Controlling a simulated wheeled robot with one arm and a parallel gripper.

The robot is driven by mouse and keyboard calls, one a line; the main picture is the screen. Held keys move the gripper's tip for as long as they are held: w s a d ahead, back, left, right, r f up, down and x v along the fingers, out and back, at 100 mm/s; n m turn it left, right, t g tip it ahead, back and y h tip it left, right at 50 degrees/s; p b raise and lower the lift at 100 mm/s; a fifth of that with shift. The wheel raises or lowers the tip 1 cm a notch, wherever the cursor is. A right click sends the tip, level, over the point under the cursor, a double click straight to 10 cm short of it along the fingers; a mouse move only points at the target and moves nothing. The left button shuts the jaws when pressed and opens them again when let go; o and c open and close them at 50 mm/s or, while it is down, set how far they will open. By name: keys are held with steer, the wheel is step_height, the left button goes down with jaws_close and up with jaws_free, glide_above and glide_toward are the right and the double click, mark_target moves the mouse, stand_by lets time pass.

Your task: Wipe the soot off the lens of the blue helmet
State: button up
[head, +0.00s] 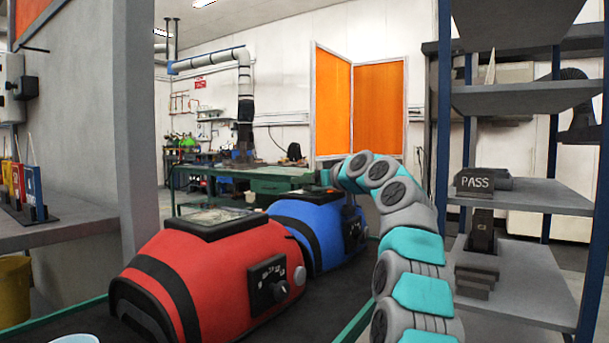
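The blue helmet (325,236) lies on a dark bench top with green edging, behind and partly hidden by the red helmet (232,281). A dark-framed lens area (303,193) is on its upper side, seen at a shallow angle, so I cannot make out soot on it. The red helmet has a black-framed lens on top and a black control panel with a dial on its side. My arm rises from the lower right and bends over left at the blue helmet's far right side. My gripper's fingers cannot be made out there, nor whether they hold anything.
A light-blue round rim (75,339) shows at the bottom left. A grey pillar (95,120) stands left. A shelf rack (520,195) with a PASS block (475,182) stands close on the right. A green workbench (262,183) and orange screens (378,108) are behind.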

mark_target(291, 192)
steer(key=shift+w+d, duration=0.15)
steer(key=shift+d, duration=0.05)
steer(key=shift+s+a+f+b, duration=0.45)
steer(key=shift+s+b, duration=0.25)
steer(key=shift+b, duration=0.55)
steer(key=shift+s+a+r+b, duration=0.1)
steer(key=shift+s+a+b, duration=0.7)
steer(key=shift+s+b, duration=0.15)
steer(key=shift+s+a+b, duration=0.4)
steer(key=shift+s+b, duration=0.25)
steer(key=shift+s+a+b, duration=0.65)
steer(key=shift+s+a, duration=0.1)
steer(key=shift+s, duration=0.2)
steer(key=shift+r, duration=0.1)
step_height(291, 192, up, 6)
steer(key=p, duration=0.5)
steer(key=shift+d+r+p, duration=0.15)
steer(key=shift+r+p, duration=0.1)
steer(key=shift+p, duration=0.1)
